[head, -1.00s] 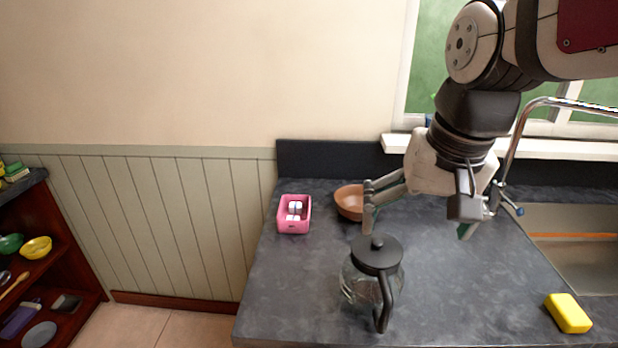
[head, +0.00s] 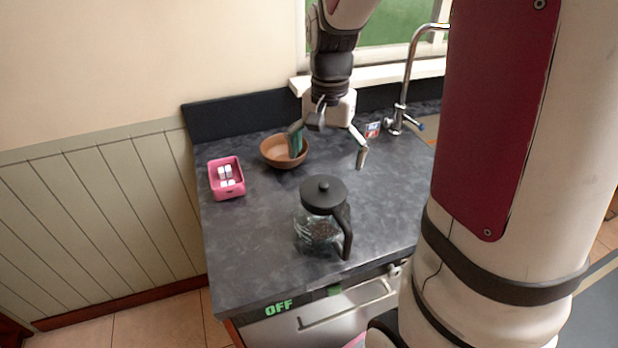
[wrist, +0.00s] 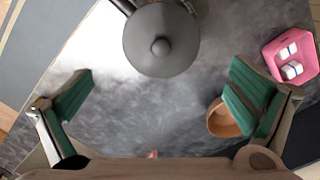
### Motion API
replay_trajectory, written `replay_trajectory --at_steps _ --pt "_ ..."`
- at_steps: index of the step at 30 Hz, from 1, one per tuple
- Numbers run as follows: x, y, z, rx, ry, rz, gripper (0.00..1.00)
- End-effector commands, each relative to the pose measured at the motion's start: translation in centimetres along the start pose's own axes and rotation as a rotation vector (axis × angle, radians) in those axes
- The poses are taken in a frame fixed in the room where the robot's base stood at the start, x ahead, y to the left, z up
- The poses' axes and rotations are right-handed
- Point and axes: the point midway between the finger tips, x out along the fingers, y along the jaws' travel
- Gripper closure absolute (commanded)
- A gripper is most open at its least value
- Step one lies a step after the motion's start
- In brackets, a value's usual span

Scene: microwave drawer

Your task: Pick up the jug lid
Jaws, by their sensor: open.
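The jug lid (head: 323,191) is a round black disc with a small knob. It sits on top of the glass jug (head: 317,233), which stands on the dark counter with its black handle toward the front right. In the wrist view the lid (wrist: 161,40) shows from above at the top centre, beyond my fingertips. My gripper (head: 328,150) is open and empty, with its fingers spread wide, above the counter behind the jug. Its green-padded fingers show left and right in the wrist view (wrist: 160,92).
A brown bowl (head: 284,152) stands close to my gripper's left finger. A pink box (head: 226,178) with white pieces is at the left. A tap (head: 404,90) rises at the back right. A drawer (head: 345,309) is under the front edge. Counter left of the jug is clear.

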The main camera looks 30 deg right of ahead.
Motion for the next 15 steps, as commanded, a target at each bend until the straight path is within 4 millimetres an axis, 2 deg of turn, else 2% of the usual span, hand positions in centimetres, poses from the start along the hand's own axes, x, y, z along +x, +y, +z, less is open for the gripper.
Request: replay_trajectory --at_steps 8,15 --pt "2.1 0.0 0.2 -0.002 -0.002 0.002 0.00" --pt "5.5 -0.1 0.4 -0.001 -0.004 0.002 0.00"
